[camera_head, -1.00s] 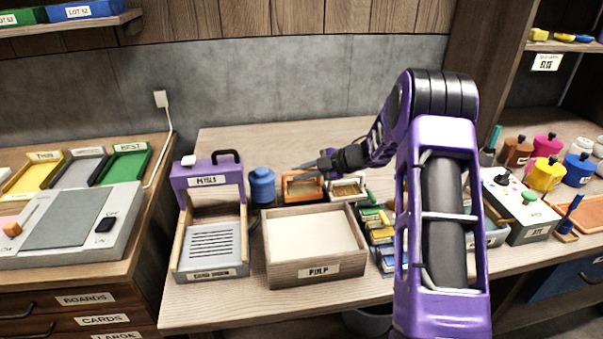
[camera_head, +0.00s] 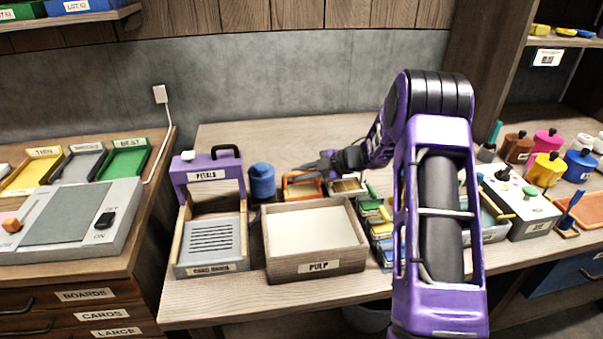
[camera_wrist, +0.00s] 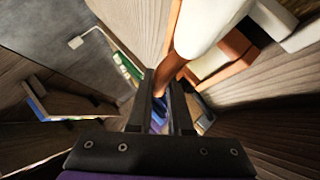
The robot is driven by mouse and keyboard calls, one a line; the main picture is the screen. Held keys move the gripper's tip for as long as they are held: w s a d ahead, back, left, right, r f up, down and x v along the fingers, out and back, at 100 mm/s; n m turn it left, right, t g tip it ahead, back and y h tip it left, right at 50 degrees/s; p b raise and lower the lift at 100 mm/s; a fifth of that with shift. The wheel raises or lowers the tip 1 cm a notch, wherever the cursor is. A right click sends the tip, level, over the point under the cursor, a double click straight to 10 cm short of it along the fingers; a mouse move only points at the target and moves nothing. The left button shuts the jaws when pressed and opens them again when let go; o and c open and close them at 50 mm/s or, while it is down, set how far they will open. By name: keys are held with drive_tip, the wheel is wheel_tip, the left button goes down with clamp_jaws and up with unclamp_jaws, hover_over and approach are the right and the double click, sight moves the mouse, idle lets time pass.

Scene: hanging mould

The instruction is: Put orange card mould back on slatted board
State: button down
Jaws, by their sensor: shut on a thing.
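The orange card mould (camera_head: 289,184) is a small orange frame at the back middle of the bench, behind the pulp box, in the head view. My gripper (camera_head: 312,166) reaches it from the right and is shut on it. Whether the mould touches the bench is hard to tell.
The wooden pulp box (camera_head: 318,268) stands right of the slatted board. A blue jar (camera_head: 262,182) stands between the purple block and the mould. A framed tray (camera_head: 348,186) and stacked coloured pieces (camera_head: 376,222) lie on the right. Bare bench lies behind the jar.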

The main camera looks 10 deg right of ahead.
drive_tip(key=shift+f, duration=0.25)
drive_tip(key=c, duration=0.8)
unclamp_jaws()
drive_tip(key=shift+o, duration=0.2)
drive_tip(key=shift+d+r, duration=0.1)
